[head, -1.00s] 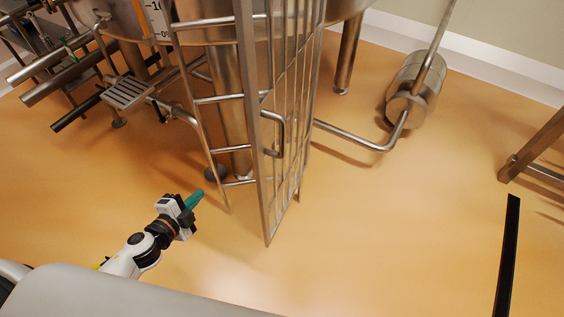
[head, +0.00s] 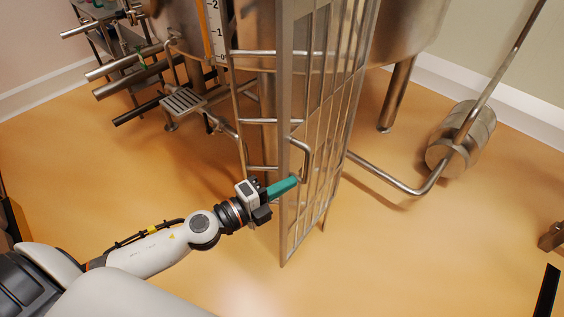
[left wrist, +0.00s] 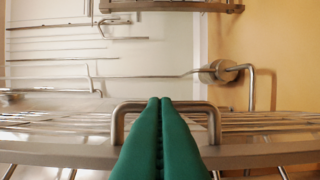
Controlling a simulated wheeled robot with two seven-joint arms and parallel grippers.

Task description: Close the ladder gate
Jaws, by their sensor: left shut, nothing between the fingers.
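The ladder gate (head: 322,150) is a tall metal frame with bars, standing out from the ladder (head: 258,120) at an angle. My left gripper (head: 294,183) has green fingers, shut and empty, with the tips at the gate frame just below the handle. In the left wrist view the shut fingers (left wrist: 165,108) point at the handle (left wrist: 137,106), which spans both sides of the tips. I cannot tell whether they touch it. My right gripper is not in view.
A steel vessel (head: 405,35) on legs stands behind the gate. A bent pipe (head: 400,184) runs to a steel cylinder (head: 462,138) on the right. A small step (head: 183,102) and pipes are at the left. The floor in front is clear.

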